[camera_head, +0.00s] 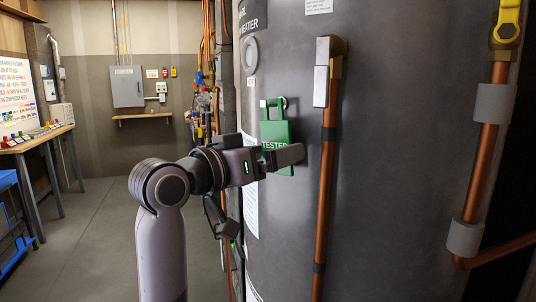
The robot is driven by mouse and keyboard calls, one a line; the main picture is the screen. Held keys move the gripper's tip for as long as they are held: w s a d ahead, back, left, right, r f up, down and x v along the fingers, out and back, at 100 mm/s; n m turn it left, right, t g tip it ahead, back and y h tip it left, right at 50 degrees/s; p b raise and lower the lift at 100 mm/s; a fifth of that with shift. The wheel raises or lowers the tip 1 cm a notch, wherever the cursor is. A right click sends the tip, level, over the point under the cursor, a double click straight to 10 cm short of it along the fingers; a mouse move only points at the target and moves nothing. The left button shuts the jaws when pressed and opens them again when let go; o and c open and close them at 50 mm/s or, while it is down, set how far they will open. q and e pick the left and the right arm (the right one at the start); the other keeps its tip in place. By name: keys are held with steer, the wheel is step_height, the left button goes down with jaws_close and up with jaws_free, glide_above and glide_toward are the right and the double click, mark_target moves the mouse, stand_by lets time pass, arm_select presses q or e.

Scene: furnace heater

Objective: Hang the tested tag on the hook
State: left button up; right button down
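The green tag (278,131), lettered "TESTED", is upright against the front of the grey tank. Its top loop is beside a small round hook mount (283,102) and overlaps it in this view. I cannot tell whether the loop is around the hook. My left gripper (290,156) reaches in from the left at the tag's lower part. One finger crosses in front of the tag and covers part of its lettering. The other finger is not clearly seen, so whether the gripper is shut on the tag is unclear. My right gripper is out of view.
The large tank (400,150) fills the right side. Copper pipes (329,200) run vertically in front of it, with a yellow valve handle (507,22) at upper right. A wooden workbench (38,140) stands at far left. The floor (95,235) left of my arm is clear.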

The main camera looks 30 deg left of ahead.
arm_select(q)
steer(key=shift+s, duration=0.1)
steer(key=v, duration=0.7)
steer(key=shift+b, duration=0.3)
steer(key=w+d+f+g+y+p, duration=0.1)
steer(key=w+f+g, duration=0.1)
steer(key=f, duration=1.2)
steer(key=w+d+f+g+y+p, duration=0.1)
steer(key=w+f+g, duration=0.15)
steer(key=f, duration=1.15)
steer(key=s+d+f+m+g, duration=0.1)
steer(key=s+d+f, duration=0.2)
steer(key=s+f, duration=0.6)
steer(key=s+d+f+m+g, duration=0.1)
steer(key=s+d+f, duration=0.2)
steer(key=s+f, duration=0.6)
step_height(320, 180, down, 5)
steer(key=shift+d+r+g+p, duration=0.15)
steer(key=shift+d+g+p, duration=0.2)
steer(key=shift+d+p, duration=0.05)
